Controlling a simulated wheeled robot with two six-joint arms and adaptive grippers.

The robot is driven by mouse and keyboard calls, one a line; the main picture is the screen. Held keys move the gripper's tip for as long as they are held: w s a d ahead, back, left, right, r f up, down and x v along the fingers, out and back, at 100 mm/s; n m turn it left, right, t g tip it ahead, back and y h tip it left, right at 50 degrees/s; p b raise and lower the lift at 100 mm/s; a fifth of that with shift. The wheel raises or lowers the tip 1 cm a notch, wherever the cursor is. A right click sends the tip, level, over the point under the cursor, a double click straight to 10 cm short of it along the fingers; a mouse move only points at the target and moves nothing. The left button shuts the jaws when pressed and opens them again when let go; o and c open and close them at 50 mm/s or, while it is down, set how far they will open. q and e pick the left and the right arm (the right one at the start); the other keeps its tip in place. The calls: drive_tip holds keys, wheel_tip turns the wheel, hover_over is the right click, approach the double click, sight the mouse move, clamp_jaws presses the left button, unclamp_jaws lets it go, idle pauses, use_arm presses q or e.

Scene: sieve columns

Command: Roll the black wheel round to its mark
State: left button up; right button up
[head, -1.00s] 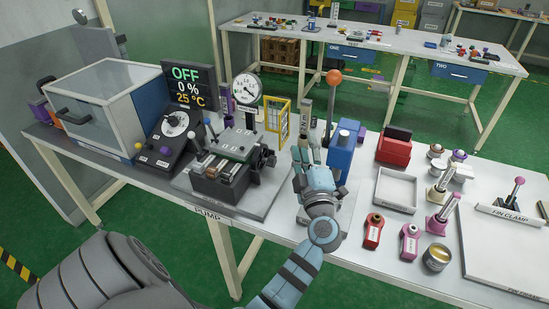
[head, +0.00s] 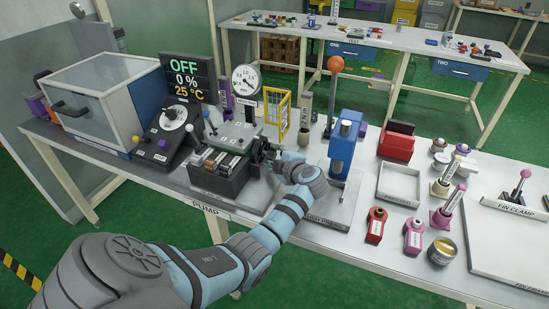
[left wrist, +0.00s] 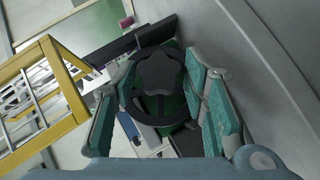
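The black wheel (left wrist: 160,72) has a lobed black knob and a dark curved rim in the left wrist view. It sits on the right side of the pump (head: 238,140) in the head view, where my gripper and arm partly cover it. My left gripper (left wrist: 163,85) reaches in from the right side of the pump. Its two teal fingers are spread, one on each side of the wheel. I cannot tell whether they touch it. I cannot make out the wheel's mark. My right gripper is not in view.
A yellow-framed rack (head: 277,108) and a round gauge (head: 245,79) stand behind the pump. A blue press (head: 343,147) with an orange-topped lever is to its right. The display (head: 188,80) reads OFF, 0 %, 25 °C. A white tray (head: 399,170) lies further right.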

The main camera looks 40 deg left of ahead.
use_arm(q)
drive_tip(key=shift+a, duration=0.15)
drive_tip(key=c, duration=0.9)
drive_tip(key=shift+o, duration=0.2)
drive_tip(key=shift+f, duration=0.1)
drive_tip(key=b, duration=0.1)
drive_tip(key=n+t+y+b, duration=0.1)
drive_tip(key=shift+f+n+y+b, duration=0.3)
drive_tip(key=shift+b, duration=0.05)
drive_tip(key=n+b, duration=0.1)
drive_tip(key=b, duration=0.1)
drive_tip(key=t+y+b, duration=0.1)
drive_tip(key=shift+f+n+t+y+b, duration=0.2)
drive_tip(key=shift+n+t+y+b, duration=0.1)
drive_tip(key=shift+n+b, duration=0.1)
drive_tip(key=shift+r+n+y+b, duration=0.15)
drive_tip(key=shift+n+y+b, duration=0.3)
drive_tip(key=shift+b, duration=0.45)
drive_tip(key=o, duration=0.9)
drive_tip(key=shift+r, duration=0.1)
drive_tip(key=shift+c, duration=0.2)
